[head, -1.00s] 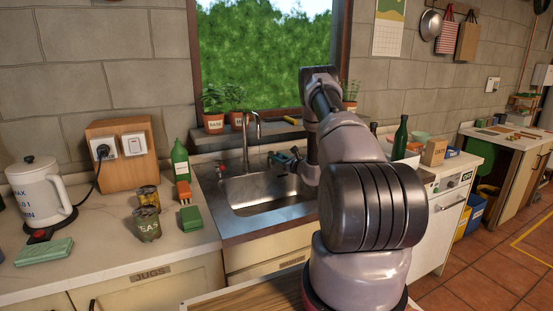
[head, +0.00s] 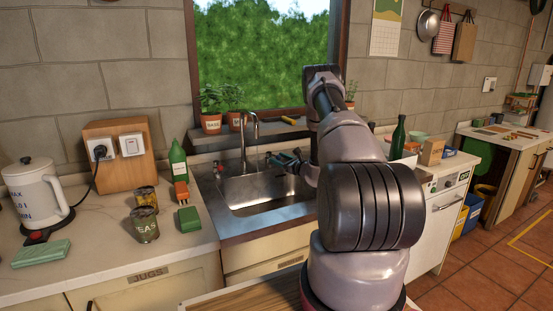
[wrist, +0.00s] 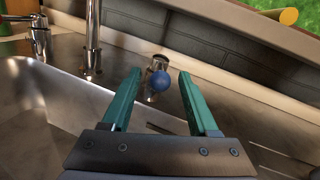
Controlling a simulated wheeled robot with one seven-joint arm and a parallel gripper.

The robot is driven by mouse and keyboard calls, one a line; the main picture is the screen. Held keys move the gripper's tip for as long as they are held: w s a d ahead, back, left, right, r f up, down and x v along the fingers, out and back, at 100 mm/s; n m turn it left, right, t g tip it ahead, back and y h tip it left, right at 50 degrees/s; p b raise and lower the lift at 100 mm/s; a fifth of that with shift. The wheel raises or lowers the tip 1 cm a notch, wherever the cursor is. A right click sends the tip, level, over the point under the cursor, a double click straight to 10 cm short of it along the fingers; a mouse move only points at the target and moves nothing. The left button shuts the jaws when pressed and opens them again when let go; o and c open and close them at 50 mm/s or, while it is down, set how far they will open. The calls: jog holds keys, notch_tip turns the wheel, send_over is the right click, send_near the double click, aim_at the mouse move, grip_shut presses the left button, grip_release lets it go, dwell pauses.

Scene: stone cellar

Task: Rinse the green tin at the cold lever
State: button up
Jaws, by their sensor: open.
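The green tin, labelled PEAS (head: 145,231), stands upright on the counter left of the sink (head: 239,212) in the head view. My gripper (head: 284,156) is over the back right of the sink, far from the tin. In the wrist view my open, empty gripper (wrist: 160,71) has its teal fingers either side of the blue-knobbed cold lever (wrist: 160,82). The knob shows between the fingertips with space on both sides; I cannot tell the depth gap. The tap spout (head: 243,137) rises left of the gripper; its lower part shows in the wrist view (wrist: 92,38).
A second tin (head: 146,196) stands right behind the green one. A green bottle (head: 178,160), an orange-and-white item (head: 181,193) and a green block (head: 189,219) are near the sink's left edge. A red-tipped lever (head: 221,169) is left of the spout. The basin looks empty.

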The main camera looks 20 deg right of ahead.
jog(key=v, duration=0.8)
jog(key=shift+s, duration=0.3)
jog(key=shift+d+r, duration=0.1)
